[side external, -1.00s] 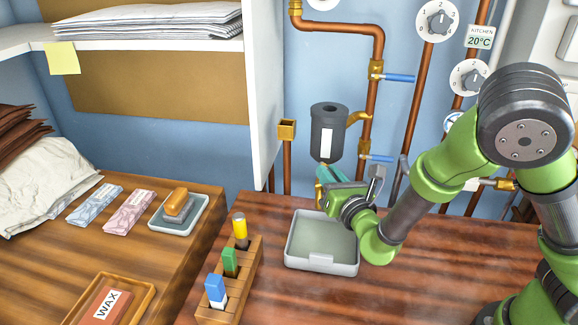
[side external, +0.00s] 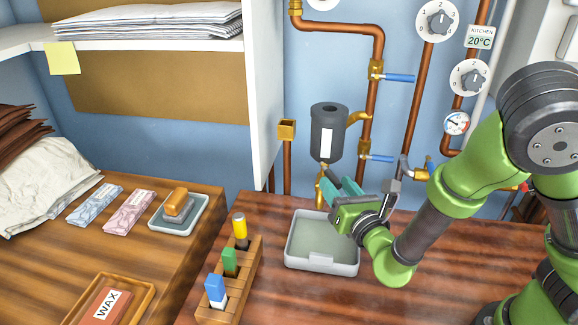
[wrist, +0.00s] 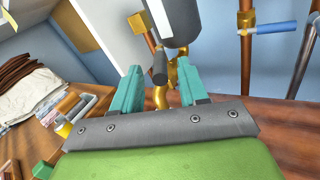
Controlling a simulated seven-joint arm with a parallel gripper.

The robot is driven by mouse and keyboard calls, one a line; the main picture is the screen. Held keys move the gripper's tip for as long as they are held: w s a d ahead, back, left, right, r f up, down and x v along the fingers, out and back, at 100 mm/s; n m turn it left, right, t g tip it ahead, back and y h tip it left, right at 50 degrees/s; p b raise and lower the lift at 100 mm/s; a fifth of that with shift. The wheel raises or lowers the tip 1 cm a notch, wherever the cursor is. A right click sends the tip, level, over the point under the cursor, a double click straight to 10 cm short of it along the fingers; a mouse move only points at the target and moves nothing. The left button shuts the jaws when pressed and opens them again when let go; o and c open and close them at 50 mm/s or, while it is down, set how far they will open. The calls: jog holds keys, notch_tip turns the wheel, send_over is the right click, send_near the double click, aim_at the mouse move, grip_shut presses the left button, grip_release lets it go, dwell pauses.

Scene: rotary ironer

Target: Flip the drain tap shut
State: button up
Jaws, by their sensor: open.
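A brass drain tap (side external: 319,188) hangs under a dark grey canister (side external: 328,122) on the back wall, its spout above a grey tray. In the wrist view the brass tap (wrist: 161,97) shows between my fingers, with a dark grey lever-like part (wrist: 160,64) above it. My gripper (side external: 340,181) has teal fingers and is open, just right of and in front of the tap in the side view. In the wrist view my gripper (wrist: 159,72) has one finger on each side of the dark part. I cannot tell whether either finger touches it.
The grey tray (side external: 318,264) sits on the wooden counter below. Copper pipes with a upper blue-handled valve (side external: 398,78) and a lower blue-handled valve (side external: 377,158) stand right of the canister. A wooden marker rack (side external: 240,280) stands front left.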

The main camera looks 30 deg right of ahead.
jog(key=shift+v, duration=1.6)
